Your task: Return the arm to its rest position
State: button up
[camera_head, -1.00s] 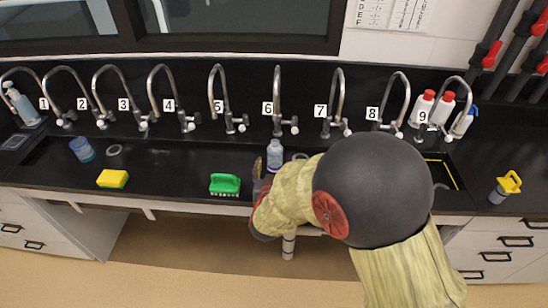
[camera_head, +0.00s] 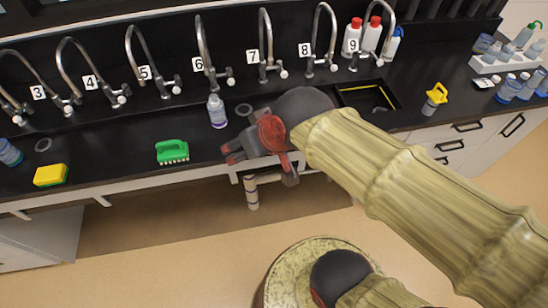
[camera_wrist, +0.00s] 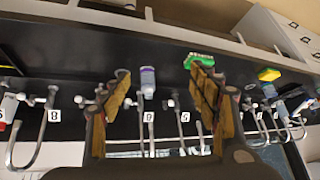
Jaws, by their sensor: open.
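My gripper (camera_head: 230,151) is over the front edge of the black bench, with its fingers pointing left in the head view. It is open and empty; in the wrist view its two brown-padded fingers (camera_wrist: 160,84) stand wide apart. A small clear bottle with a purple band (camera_head: 217,111) stands upright on the bench below tap 6, apart from the gripper. In the wrist view the bottle (camera_wrist: 147,82) shows beyond the fingers, in the gap between them. My bent arm reaches in from the right of the head view.
A green brush (camera_head: 172,151) and a yellow sponge (camera_head: 51,175) lie left along the bench front. A row of numbered taps lines the back. A sink (camera_head: 368,96) and a yellow-topped container (camera_head: 435,99) are on the right. Open floor (camera_head: 170,245) lies in front.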

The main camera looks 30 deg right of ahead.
jog(key=s+d+g+h, duration=0.1)
jog(key=s+d, duration=0.2)
jog(key=s, duration=0.3)
jog(key=shift+s+r, duration=0.15)
jog(key=shift+s, duration=0.1)
